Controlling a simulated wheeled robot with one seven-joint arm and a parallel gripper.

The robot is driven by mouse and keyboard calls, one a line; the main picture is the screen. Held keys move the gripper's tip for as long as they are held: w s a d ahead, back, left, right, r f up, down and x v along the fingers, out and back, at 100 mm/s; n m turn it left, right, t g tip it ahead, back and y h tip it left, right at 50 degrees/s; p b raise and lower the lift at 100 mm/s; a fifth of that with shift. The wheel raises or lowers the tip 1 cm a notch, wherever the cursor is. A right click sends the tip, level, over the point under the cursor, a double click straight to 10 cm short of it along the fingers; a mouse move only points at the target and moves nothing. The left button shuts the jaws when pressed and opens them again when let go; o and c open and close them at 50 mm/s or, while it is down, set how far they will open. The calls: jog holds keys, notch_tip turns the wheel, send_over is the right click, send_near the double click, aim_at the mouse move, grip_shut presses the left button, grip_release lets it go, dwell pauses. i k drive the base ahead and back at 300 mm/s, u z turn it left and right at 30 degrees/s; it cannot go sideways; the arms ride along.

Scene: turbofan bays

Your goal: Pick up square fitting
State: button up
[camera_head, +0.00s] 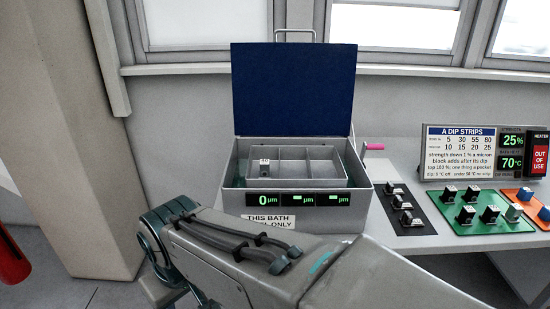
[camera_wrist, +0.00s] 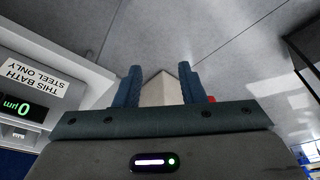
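I cannot tell for certain which small part is the square fitting. Small dark, boxy fittings with pale tops (camera_head: 398,202) stand on the black pad right of the bath. Several similar fittings (camera_head: 489,214) stand on the green pad, and blue ones (camera_head: 524,194) on the orange pad. Another small fitting (camera_head: 264,166) sits in the left compartment of the grey tray (camera_head: 320,154). My gripper (camera_wrist: 161,84) shows in the wrist view with its blue fingers apart and nothing held. A beige pillar shows behind the gap. The head view does not show my gripper; it is away from the pads.
The grey bath box (camera_head: 230,200) has its blue lid (camera_head: 293,90) raised, and its display reads 0 µm. A sign board (camera_head: 460,153) and an "out of use" heater panel (camera_head: 539,160) stand behind the pads. The beige pillar (camera_head: 85,140) and a red object (camera_head: 10,258) are at left.

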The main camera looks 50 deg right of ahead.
aim_at(265, 173)
jog(key=z, duration=0.85)
jog(key=i, duration=0.85)
jog(key=z, duration=0.7)
